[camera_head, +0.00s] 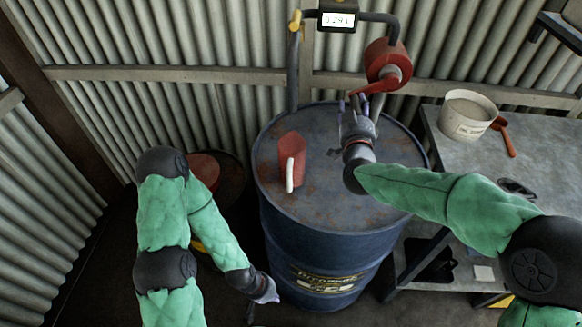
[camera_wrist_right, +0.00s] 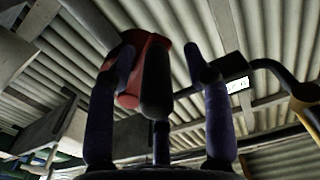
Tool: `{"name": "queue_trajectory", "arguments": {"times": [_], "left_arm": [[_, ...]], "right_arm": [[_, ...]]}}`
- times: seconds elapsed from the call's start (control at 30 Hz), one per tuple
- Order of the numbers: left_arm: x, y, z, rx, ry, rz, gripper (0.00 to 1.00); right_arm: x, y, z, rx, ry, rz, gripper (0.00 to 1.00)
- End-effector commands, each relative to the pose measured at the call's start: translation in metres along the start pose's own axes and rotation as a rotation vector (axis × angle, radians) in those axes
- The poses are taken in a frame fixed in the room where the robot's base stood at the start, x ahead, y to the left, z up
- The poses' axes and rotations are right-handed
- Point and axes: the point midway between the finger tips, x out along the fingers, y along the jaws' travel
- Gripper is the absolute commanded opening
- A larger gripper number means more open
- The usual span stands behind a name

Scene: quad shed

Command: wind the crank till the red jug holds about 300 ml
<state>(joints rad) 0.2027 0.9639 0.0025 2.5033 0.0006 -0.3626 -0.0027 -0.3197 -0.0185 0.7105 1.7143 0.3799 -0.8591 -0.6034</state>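The red jug (camera_head: 291,150), with a white handle, stands upright on top of the blue drum (camera_head: 330,270); its fill level cannot be made out. The red pump (camera_head: 388,62) has a red crank arm (camera_head: 375,86) and a dark crank grip (camera_wrist_right: 155,85). My right gripper (camera_head: 358,108) is at the crank. In the right wrist view its fingers (camera_wrist_right: 160,95) stand apart on both sides of the grip, with gaps showing. The meter display (camera_head: 338,19) seems to read about 0.29; its last digit is unclear. My left gripper (camera_head: 264,291) hangs low beside the drum, its fingers too small to judge.
A grey bench (camera_head: 470,165) at the right holds a pale bucket (camera_head: 467,115), a red-orange scoop (camera_head: 506,138) and a dark item. A dark pipe with a yellow fitting (camera_head: 295,22) rises behind the jug. A reddish-topped container (camera_head: 204,170) stands behind my left arm.

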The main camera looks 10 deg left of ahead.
Motion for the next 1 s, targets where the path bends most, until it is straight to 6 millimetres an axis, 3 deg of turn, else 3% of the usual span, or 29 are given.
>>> {"name": "queue_trajectory", "arguments": {"times": [0.27,1.0], "left_arm": [[0.0,0.0,0.0,0.0,0.0,0.0,0.0],[-0.004,0.002,0.0,0.0,0.0,0.0,0.0]], "right_arm": [[-0.003,0.001,0.0,0.001,-0.001,0.002,0.51],[-0.065,0.001,-0.001,0.002,-0.001,0.002,0.51]]}}
